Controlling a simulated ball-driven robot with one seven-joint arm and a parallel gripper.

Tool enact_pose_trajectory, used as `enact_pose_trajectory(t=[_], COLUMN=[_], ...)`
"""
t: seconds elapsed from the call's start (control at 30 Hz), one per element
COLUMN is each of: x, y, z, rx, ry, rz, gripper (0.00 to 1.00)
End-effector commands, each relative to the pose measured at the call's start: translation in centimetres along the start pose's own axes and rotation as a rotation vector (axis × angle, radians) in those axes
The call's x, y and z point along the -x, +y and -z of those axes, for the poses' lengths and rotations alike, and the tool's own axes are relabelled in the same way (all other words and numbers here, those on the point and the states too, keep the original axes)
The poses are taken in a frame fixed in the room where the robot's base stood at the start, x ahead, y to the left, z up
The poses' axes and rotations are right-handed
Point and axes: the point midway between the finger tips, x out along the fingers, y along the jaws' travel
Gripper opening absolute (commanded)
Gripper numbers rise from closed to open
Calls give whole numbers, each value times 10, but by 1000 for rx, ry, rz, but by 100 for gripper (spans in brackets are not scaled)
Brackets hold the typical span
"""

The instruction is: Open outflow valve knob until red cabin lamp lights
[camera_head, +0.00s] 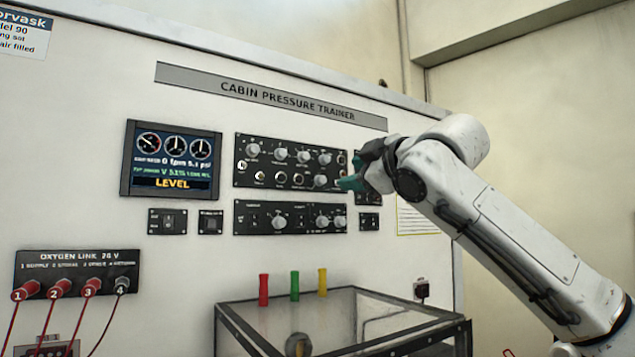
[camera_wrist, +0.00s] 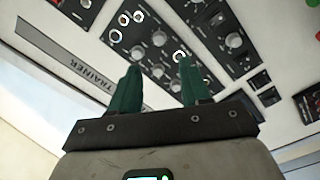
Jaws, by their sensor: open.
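The upper black control panel (camera_head: 240,174) carries several grey knobs in rows; its labels are too small to read, so I cannot tell which is the outflow valve knob. A second black panel (camera_head: 300,229) below has a few more knobs. My gripper (camera_head: 352,172) is in front of the upper panel's right end, covering part of it. In the wrist view its two green fingers (camera_wrist: 157,70) are apart with nothing between them, and knobs show beyond the tips. I cannot make out a lit red cabin lamp.
A display (camera_head: 172,160) left of the panels reads LEVEL. Below, a glass-topped case (camera_head: 340,310) with dark edges stands before the wall, with red, green and yellow upright pieces at its back. The oxygen link box (camera_head: 78,272) has red plugs and cables at lower left.

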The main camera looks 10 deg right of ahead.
Motion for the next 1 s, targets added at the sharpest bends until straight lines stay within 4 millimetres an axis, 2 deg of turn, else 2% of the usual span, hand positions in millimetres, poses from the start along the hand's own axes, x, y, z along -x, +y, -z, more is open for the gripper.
enact_pose_trajectory(t=[0.17, 0.6, 0.8, 1.0], x=[-13, -86, -103, -108], y=[2, 3, 2, 1], z=[2, 3, 2, 2], rx=[2, 2, 3, 3], ry=[0, -1, 0, 1], rz=[1, 1, 0, -1], gripper=[47, 47, 47, 47])
